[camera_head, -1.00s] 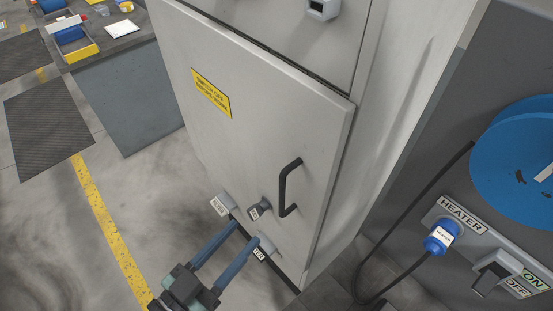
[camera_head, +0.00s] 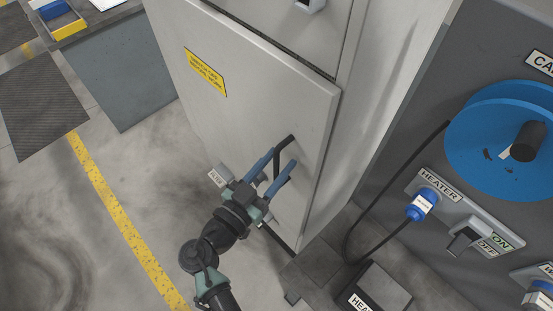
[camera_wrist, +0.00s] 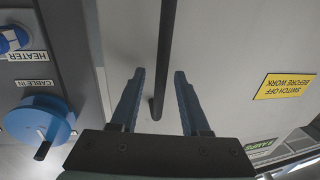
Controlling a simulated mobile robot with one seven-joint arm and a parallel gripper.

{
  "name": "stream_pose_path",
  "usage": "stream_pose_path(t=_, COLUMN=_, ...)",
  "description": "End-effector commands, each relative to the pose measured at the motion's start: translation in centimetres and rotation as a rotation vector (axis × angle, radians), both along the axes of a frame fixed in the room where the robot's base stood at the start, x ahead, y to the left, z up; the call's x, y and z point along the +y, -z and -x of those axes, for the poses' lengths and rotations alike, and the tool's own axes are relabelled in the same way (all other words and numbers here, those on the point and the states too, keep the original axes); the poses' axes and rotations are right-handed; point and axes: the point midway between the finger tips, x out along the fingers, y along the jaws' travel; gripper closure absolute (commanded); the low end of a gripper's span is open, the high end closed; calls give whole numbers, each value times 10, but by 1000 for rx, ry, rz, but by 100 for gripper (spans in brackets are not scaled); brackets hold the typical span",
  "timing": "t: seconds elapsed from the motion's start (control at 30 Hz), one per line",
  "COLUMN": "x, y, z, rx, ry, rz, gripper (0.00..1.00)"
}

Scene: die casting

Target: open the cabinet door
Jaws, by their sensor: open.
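The cabinet door (camera_head: 265,100) is light grey and looks closed in the head view. Its black bar handle (camera_head: 284,143) is on the right side of the door, partly hidden by my gripper (camera_head: 281,157). My gripper is open, with its two blue fingers reaching up to the handle. In the wrist view, the handle (camera_wrist: 166,45) runs between the fingertips of my gripper (camera_wrist: 160,72), with gaps on both sides. The lower end of the handle lies between the fingers.
A yellow warning sign (camera_head: 205,72) is on the door. To the right stands a grey panel with a blue reel (camera_head: 490,140), a heater plug (camera_head: 421,204) and a hanging black cable (camera_head: 357,215). A workbench (camera_head: 125,75) is at the left.

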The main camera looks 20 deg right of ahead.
Motion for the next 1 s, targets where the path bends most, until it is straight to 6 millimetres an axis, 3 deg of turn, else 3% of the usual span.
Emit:
stream_pose_path(t=0.2, x=0, y=0, z=0, rx=0, ry=0, rz=0, gripper=56)
stream_pose_path(t=0.47, x=0, y=0, z=0, rx=0, ry=0, rz=0, gripper=100)
stream_pose_path(t=1.0, x=0, y=0, z=0, rx=0, ry=0, rz=0, gripper=100)
